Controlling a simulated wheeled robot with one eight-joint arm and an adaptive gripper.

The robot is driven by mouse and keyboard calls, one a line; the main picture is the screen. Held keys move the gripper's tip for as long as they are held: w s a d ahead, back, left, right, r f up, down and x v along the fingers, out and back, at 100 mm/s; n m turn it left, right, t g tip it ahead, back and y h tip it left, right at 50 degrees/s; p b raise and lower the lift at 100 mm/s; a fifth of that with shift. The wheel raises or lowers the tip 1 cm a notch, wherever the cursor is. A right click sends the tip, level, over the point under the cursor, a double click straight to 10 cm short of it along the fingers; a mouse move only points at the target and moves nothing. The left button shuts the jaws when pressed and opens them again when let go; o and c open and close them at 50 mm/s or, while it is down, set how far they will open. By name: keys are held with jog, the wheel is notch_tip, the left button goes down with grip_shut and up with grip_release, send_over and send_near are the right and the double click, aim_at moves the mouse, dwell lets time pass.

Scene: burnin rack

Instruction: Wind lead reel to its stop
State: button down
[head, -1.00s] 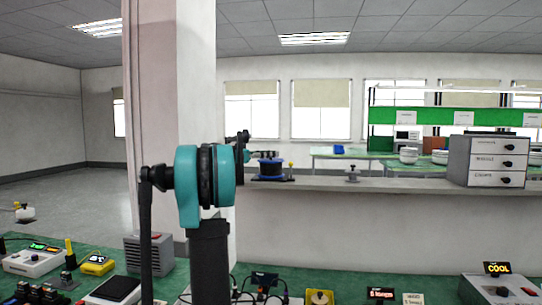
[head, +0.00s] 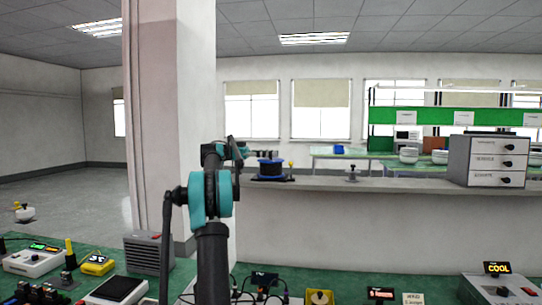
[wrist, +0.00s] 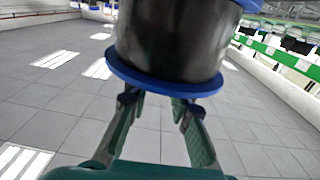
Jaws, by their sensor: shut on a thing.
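The lead reel (head: 270,168) is a dark drum with blue rims. In the head view it appears upright on a dark base on the ledge, with a small yellow knob (head: 291,164) at its right. In the wrist view the reel's dark drum (wrist: 170,45) and blue rim (wrist: 165,82) fill the upper middle. My gripper (wrist: 157,101) has its fingers at the lower blue rim, one each side, shut on the reel. The rim hides the exact contact. In the head view my arm's elbow partly hides the wrist, left of the reel.
The ledge (head: 400,185) also carries a small grey post (head: 352,173) and a drawer cabinet (head: 487,160). A pillar (head: 155,110) stands left behind my arm. The green bench (head: 330,270) in front holds several instruments and signs. The ledge between post and cabinet is clear.

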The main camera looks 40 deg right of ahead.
dwell(0.3)
jog(key=c, duration=1.4)
grip_release()
jog(key=shift+r, duration=0.1)
notch_tip(320, 180, up, 9)
jog(key=shift+f, duration=0.15)
jog(key=shift+r, duration=0.55)
jog(key=shift+c, duration=0.4)
